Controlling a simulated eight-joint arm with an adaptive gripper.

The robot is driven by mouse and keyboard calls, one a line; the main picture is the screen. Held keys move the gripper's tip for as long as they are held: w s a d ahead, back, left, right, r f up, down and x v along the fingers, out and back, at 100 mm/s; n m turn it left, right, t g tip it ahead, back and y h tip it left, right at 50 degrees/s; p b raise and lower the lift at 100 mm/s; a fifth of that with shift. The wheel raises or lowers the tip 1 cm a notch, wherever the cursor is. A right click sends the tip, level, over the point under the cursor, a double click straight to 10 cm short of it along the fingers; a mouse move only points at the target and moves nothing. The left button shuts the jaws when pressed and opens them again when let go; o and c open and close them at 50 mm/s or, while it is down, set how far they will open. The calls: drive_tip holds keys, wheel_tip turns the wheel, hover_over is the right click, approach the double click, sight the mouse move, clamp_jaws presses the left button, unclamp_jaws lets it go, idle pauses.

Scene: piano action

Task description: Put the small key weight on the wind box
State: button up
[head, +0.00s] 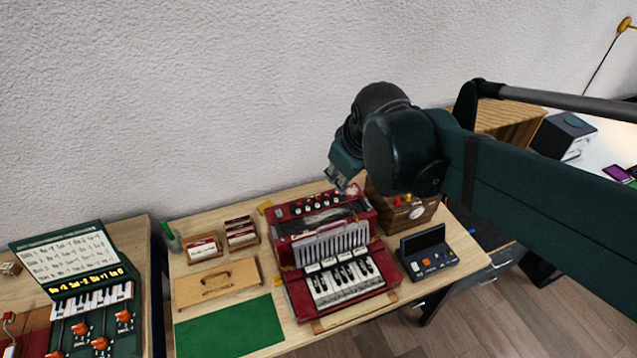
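My dark green arm reaches in from the right, and my gripper (344,184) points down over the back right of the red accordion-like instrument (291,264). I cannot tell whether its fingers are apart or hold anything. A brown wooden box (411,217) with red and yellow knobs on it stands just right of the gripper and may be the wind box; my arm partly covers it. I cannot make out the small key weight for sure. An open dark case (447,262) in front of the wooden box holds several small orange, blue and pale pieces.
The wooden table (214,208) also bears a wooden-lidded box with a handle (222,288), a green mat (230,330) and card holders (203,247). A second table at left holds a small keyboard (95,301) and several orange-red knobs. The green mat is clear.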

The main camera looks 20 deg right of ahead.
drive_tip(key=s+a+f+m+t+y, duration=0.1)
drive_tip(key=s+a+m, duration=0.3)
drive_tip(key=s+a, duration=0.2)
drive_tip(key=shift+s+f+t, duration=0.2)
drive_tip(key=shift+s+t, duration=0.1)
drive_tip(key=shift+s, duration=0.5)
wheel_tip(320, 180, down, 8)
drive_tip(key=b, duration=0.8)
idle(0.8)
